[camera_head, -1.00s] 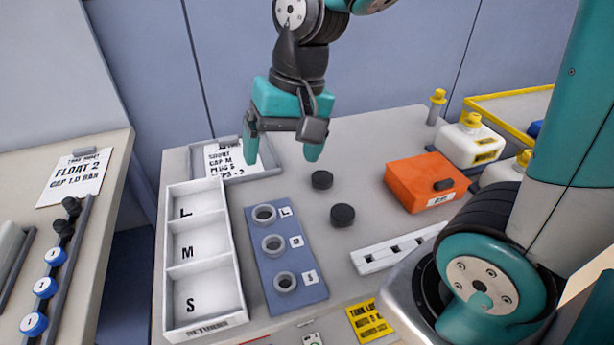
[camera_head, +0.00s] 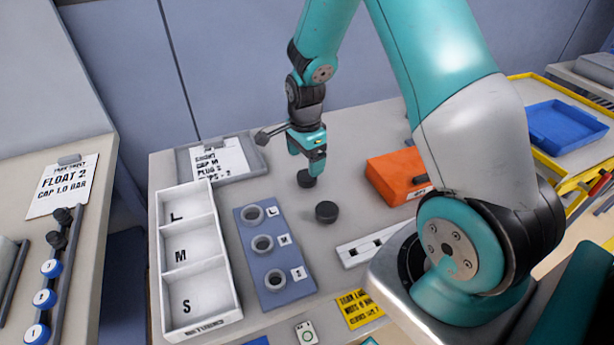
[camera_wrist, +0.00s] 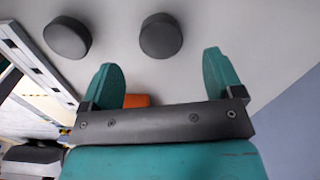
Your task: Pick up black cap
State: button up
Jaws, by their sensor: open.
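Two black caps lie on the grey table. The back black cap (camera_head: 307,180) is right under my gripper (camera_head: 307,166) in the head view. The front black cap (camera_head: 326,212) lies a little nearer and to the right, clear of the gripper. In the wrist view my gripper (camera_wrist: 161,60) is open with nothing between its fingers. The back cap (camera_wrist: 161,36) shows just beyond the fingertips, about centred between them; the front cap (camera_wrist: 67,37) is to its left. Whether the fingertips touch the back cap cannot be told.
A white L/M/S tray (camera_head: 229,290) and a blue plate (camera_head: 284,292) with three grey rings stand to the left. A clipboard (camera_head: 219,158) lies at the back. An orange box (camera_head: 385,180) and a white slotted rail (camera_head: 368,247) are to the right.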

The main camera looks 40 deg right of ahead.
aim_at(305, 176)
jog(key=shift+f+p, duration=0.9)
jog(key=shift+f, duration=2.45)
jog(key=c, duration=1)
jog(key=shift+r, duration=0.1)
